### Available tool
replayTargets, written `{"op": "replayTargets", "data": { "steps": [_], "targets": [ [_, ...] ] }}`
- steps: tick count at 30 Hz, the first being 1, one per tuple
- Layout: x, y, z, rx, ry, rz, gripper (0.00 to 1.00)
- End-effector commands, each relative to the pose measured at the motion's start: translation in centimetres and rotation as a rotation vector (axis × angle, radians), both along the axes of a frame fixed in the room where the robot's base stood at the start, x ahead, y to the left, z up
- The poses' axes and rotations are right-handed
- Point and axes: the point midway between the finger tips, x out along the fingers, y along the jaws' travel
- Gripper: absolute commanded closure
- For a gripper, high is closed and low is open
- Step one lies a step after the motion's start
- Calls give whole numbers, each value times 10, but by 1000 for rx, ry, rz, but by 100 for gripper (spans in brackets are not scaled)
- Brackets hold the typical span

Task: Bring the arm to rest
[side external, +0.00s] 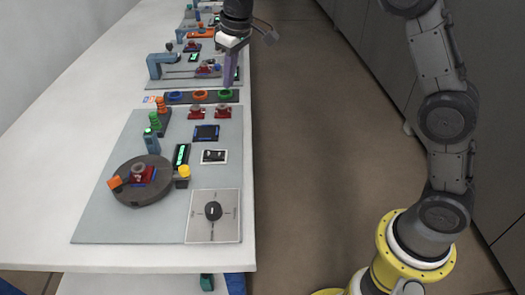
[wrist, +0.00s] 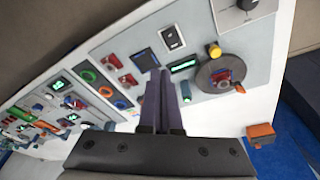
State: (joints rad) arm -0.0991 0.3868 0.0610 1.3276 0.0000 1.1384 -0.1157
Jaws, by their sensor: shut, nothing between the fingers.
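My gripper (wrist: 160,100) shows in the wrist view with its two dark fingers side by side and closed, holding nothing. In the side external view my gripper (side external: 230,70) hangs by the right edge of the white table, above the table top and beyond the near grey panel. Its fingertips are partly lost against the background there. My arm reaches in from the right over the floor.
The near grey panel (side external: 115,215) bears a round dark turntable (side external: 130,192), a yellow button (side external: 184,170), a knob (side external: 213,210) and several red parts. A row of coloured rings (side external: 199,95) lies beyond it. Farther panels carry a blue post (side external: 153,68). The floor (side external: 320,150) right of the table is clear.

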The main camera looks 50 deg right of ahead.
Motion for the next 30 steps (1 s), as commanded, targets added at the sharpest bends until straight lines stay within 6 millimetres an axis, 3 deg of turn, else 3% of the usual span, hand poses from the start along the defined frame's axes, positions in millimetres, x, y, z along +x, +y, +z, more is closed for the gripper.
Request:
{"op": "replayTargets", "data": {
  "steps": [1, 6, 10, 14, 20, 24, 30],
  "targets": [
    [-17, -6, 22, 3, -31, -10, 100],
    [-78, -21, 69, 12, -112, -40, 100],
    [-130, -31, 91, 20, -170, -66, 100],
    [-184, -39, 98, 27, -222, -92, 100],
    [-266, -47, 81, 36, -285, -136, 100],
    [-315, -50, 49, 43, -309, -164, 100],
    [-348, -51, 1, 48, -270, -192, 100]
  ]
}}
